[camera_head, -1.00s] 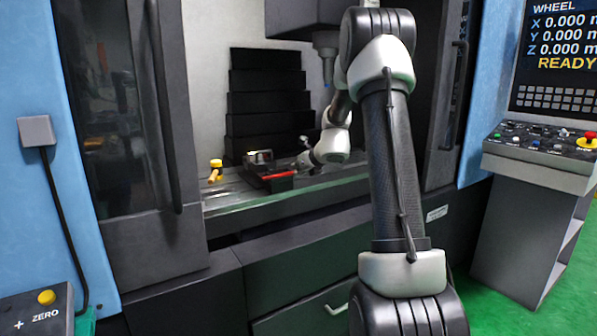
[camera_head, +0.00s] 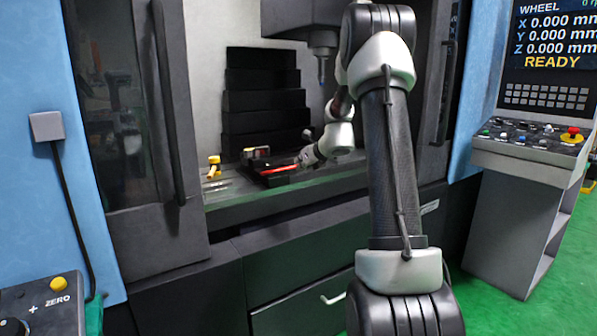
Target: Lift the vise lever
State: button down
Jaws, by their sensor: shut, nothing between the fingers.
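The vise (camera_head: 255,155) is a small dark block with a yellowish part, on the machine bed. A red bar (camera_head: 280,169), which looks like the vise lever, lies along its front and slopes slightly up to the right. My gripper (camera_head: 302,158) is at the right end of the red bar, close beside it. It is small and partly lost against the dark background, and its fingers are shut with nothing between them. I cannot tell whether it touches the bar.
A yellow-topped part (camera_head: 214,166) stands on the bed (camera_head: 235,205) left of the vise. The spindle head (camera_head: 322,45) hangs above. Door frames stand on both sides of the opening. A control console (camera_head: 530,145) is at the right, a ZERO button box (camera_head: 40,305) at the lower left.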

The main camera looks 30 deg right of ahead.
jog(key=r, duration=0.1)
jog(key=s+r, duration=0.1)
jog(key=r, duration=0.1)
jog(key=s+r, duration=0.1)
jog(key=r, duration=0.1)
jog(key=shift+s+r, duration=0.1)
jog(key=shift+r, duration=0.1)
dwell(0.3)
